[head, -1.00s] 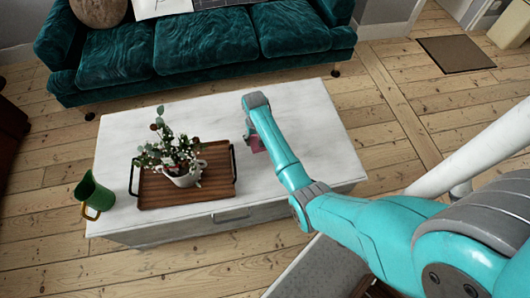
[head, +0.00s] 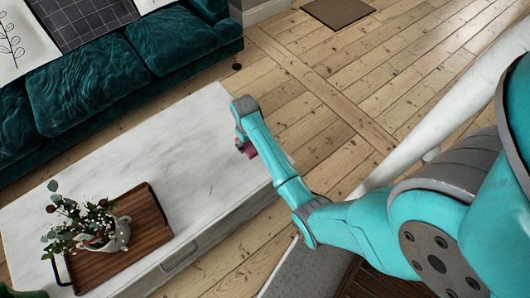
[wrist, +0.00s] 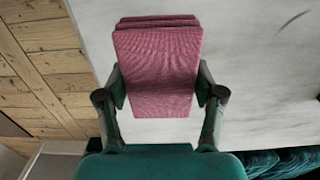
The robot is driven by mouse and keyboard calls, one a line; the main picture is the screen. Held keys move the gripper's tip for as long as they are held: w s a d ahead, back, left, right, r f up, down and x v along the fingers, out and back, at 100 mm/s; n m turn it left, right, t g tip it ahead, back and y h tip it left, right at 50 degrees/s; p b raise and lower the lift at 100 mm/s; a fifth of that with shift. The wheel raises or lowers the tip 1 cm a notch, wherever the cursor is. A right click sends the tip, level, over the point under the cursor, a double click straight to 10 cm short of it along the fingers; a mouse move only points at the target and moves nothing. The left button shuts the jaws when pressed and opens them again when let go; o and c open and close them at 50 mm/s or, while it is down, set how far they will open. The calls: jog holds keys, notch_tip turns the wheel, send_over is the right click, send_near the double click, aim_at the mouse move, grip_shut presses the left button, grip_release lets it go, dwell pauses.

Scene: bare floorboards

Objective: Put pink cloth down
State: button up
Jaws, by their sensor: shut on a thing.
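The pink cloth (wrist: 157,60) is a folded, layered bundle with a woven texture. My gripper (wrist: 160,82) is shut on it, with a finger at each side. In the head view only a small part of the pink cloth (head: 246,149) shows below the end of my arm. It appears over the right end of the white marbled table (head: 190,130). In the wrist view the pale tabletop (wrist: 262,75) lies behind and to the right of the cloth. I cannot tell whether the cloth touches the tabletop.
A wooden tray (head: 153,222) with a potted plant (head: 85,225) stands on the table's left part. The tabletop between tray and cloth is clear. A teal sofa (head: 95,85) stands behind the table. Bare floorboards (head: 330,100) lie to the right, with a brown mat (head: 338,10).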

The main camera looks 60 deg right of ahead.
aim_at(251, 149)
jog(key=f, duration=0.4)
jog(key=shift+s+d+f, duration=0.3)
jog(key=shift+d, duration=0.1)
jog(key=shift+f, duration=2.65)
jog(key=shift+f, duration=0.15)
jog(key=o, duration=1.5)
jog(key=shift+c, duration=0.2)
jog(key=shift+a, duration=0.1)
notch_tip(251, 149, up, 12)
jog(key=shift+r, duration=0.15)
